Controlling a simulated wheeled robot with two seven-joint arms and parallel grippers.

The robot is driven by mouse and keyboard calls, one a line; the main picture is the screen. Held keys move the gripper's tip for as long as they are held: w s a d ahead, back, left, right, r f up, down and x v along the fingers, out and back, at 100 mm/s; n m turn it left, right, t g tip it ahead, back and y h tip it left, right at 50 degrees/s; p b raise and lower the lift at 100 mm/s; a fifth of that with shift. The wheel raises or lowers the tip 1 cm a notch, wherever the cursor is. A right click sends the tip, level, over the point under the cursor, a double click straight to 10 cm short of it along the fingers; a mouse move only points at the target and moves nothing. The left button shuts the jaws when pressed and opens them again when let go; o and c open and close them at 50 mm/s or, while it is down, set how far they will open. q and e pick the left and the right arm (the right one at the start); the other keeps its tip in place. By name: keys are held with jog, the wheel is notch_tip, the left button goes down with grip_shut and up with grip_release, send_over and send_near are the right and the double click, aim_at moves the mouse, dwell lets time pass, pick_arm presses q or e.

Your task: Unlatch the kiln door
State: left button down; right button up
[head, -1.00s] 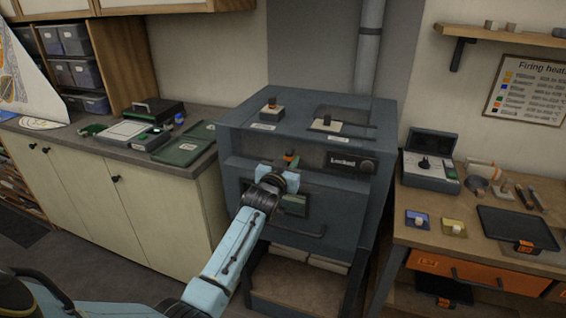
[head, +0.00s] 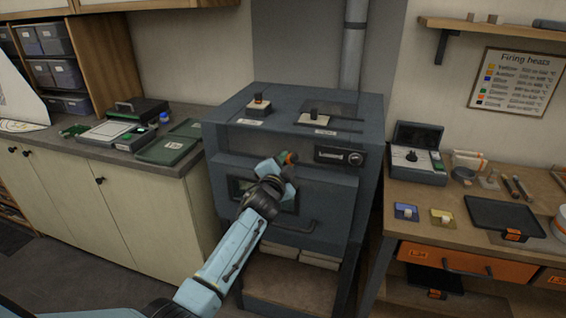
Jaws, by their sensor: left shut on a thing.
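The grey-blue kiln (head: 230,136) stands in the middle of the head view, its front door (head: 330,190) closed. A dark panel (head: 328,156) at the upper right of its front carries a small label, seemingly "Locked", and a round knob (head: 355,158). My left gripper (head: 286,164) is at the kiln's upper front, left of this panel, shut on a small latch piece with an orange tip (head: 289,157). The gripper hides most of the latch. My right gripper is out of view.
A cream cabinet counter with green trays (head: 170,150) is on the left. A wooden workbench (head: 400,192) with a control box (head: 417,170), small paint blocks and a dark tray (head: 505,213) is on the right. Floor shows at lower left.

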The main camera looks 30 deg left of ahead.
pick_arm(q)
jog(key=m, duration=0.1)
jog(key=f+m, duration=0.1)
jog(key=m+b, duration=0.1)
jog(key=shift+d+f+m, duration=0.15)
jog(key=shift+d+m, duration=0.1)
jog(key=shift+m, duration=0.05)
jog(key=shift+f+m, duration=0.25)
jog(key=shift+m, duration=0.6)
jog(key=shift+f+m, duration=0.2)
jog(key=shift+m, duration=0.65)
jog(key=c, duration=1.2)
grip_release()
jog(key=shift+c, duration=0.2)
jog(key=shift+d, duration=0.1)
jog(key=s+d, duration=0.2)
jog(key=s, duration=1.1)
